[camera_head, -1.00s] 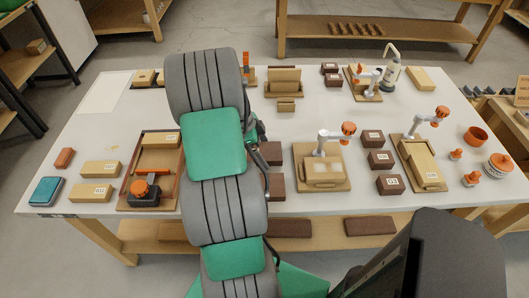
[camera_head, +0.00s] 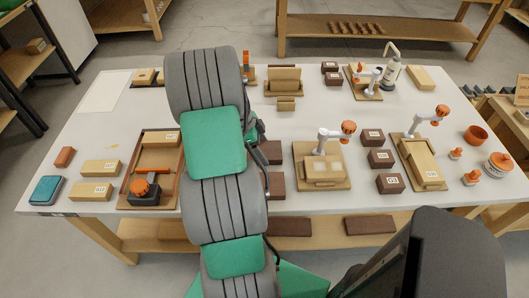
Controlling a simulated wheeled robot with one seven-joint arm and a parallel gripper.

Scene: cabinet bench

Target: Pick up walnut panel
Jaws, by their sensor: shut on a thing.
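My gripper (camera_head: 258,158) shows only in part, as a dark piece at the right edge of my arm, over the middle of the white table. It is shut, but my arm covers most of it and the grip itself is hidden. Two dark brown walnut panels lie beside it: one at the back (camera_head: 272,153) and one nearer the front (camera_head: 276,184). Both are partly covered by my arm on their left. The gripper is close to the back one. I cannot make out whether the held panel is clear of the table.
A wooden fixture with a white clamp (camera_head: 320,173) stands right of the panels. Several dark labelled blocks (camera_head: 381,159) stand beyond it. A brown tray with an orange-and-black device (camera_head: 144,190) lies left of my arm. Front table space between fixture and tray is partly hidden.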

